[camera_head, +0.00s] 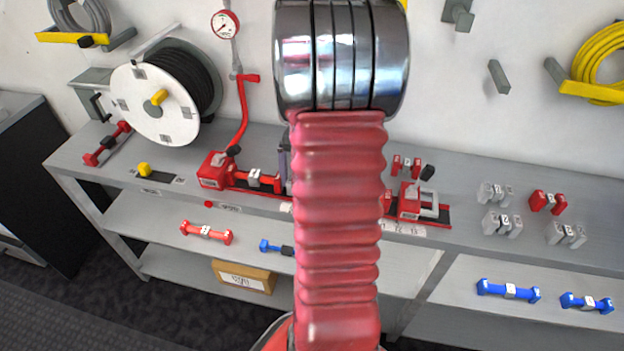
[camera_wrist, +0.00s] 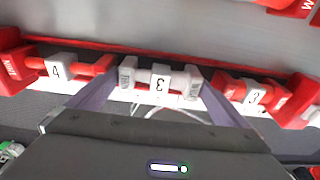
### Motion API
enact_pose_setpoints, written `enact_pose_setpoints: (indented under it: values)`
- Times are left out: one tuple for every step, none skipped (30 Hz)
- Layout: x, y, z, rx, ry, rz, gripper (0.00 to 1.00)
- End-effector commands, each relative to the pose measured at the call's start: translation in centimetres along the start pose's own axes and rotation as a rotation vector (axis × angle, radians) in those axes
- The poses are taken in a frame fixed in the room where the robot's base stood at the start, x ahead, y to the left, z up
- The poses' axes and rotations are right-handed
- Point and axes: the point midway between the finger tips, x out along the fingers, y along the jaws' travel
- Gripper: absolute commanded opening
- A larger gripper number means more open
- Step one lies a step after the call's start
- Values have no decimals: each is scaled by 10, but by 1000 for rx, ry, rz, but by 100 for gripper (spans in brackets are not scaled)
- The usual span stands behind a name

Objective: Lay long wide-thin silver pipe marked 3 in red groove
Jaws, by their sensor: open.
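The silver pipe marked 3 (camera_wrist: 160,82) lies level in the middle of the wrist view, with a white number tag at its centre and lettering on both ends. It sits in line with the red groove (camera_wrist: 120,49), between a red pipe marked 4 (camera_wrist: 68,70) on the left and a red pipe marked 3 (camera_wrist: 252,93) on the right. My gripper (camera_wrist: 162,92) is open, with one purple finger on each side of the silver pipe. Whether the fingers touch it, or it is fully seated, I cannot tell. In the head view my arm hides this spot.
A red block (camera_head: 213,171) and a red clamp-like block (camera_head: 411,203) stand on the grey bench on either side of my arm. Silver pipes (camera_head: 501,222) and a red pipe (camera_head: 547,202) lie at right.

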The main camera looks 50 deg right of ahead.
Motion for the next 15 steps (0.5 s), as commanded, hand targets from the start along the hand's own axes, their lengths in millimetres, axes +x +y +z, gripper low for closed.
enact_pose_setpoints:
  values:
    - [-7, 0, 1, 0, -5, 2, 100]
    - [-11, 0, 1, 0, -4, 2, 100]
    - [-16, 0, 1, 0, -4, 2, 100]
    - [-20, 0, 1, 0, -4, 2, 100]
    - [-26, 0, 0, 0, -4, 2, 100]
    - [-33, 0, 1, 0, -6, 2, 100]
    - [-38, 0, 1, 0, -5, 2, 100]
    - [-43, 0, 1, 0, -5, 2, 100]
    - [-50, 0, 1, 0, -5, 2, 100]
    - [-56, 0, 1, 0, -5, 2, 100]
    - [-61, 0, 1, 0, -5, 2, 100]
    - [-68, 0, 1, 0, -4, 2, 100]
    - [-73, 0, 1, 0, -5, 2, 100]
    - [-78, 0, 1, 0, -4, 2, 100]
    - [-84, 0, 1, 0, -4, 2, 100]
